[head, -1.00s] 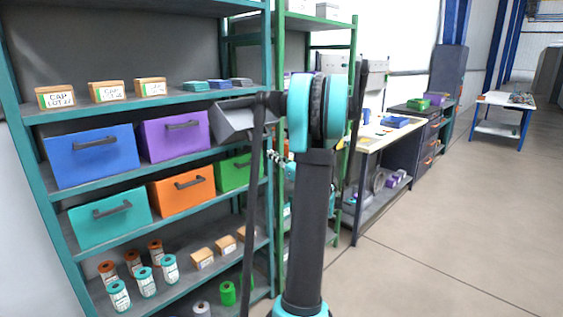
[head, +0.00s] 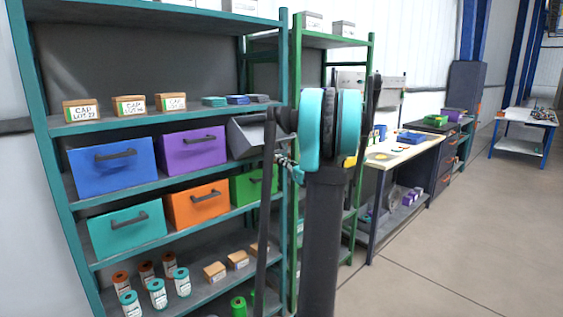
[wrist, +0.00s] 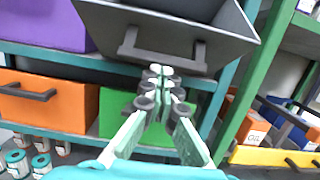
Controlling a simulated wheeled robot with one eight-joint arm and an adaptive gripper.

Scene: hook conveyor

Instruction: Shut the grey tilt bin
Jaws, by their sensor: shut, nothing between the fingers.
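The grey tilt bin (head: 250,138) sits at the right end of the teal rack's middle shelf, beside the purple bin. Its front is tipped outward and its top is open. In the wrist view the grey tilt bin (wrist: 222,40) fills the top, with its dark handle on the front face. My gripper (wrist: 160,74) is shut and empty, with its fingertips just below that handle near the lower edge of the front. I cannot tell whether they touch. In the head view my arm partly hides the bin's right side, and the gripper (head: 284,161) shows small beside the arm.
Blue (head: 112,168), purple (head: 192,158), teal (head: 127,232), orange (head: 197,204) and green (head: 252,187) bins stand on the rack. The green one lies just below the grey bin. A green rack (head: 368,100) and a workbench (head: 405,155) stand right. The right floor is clear.

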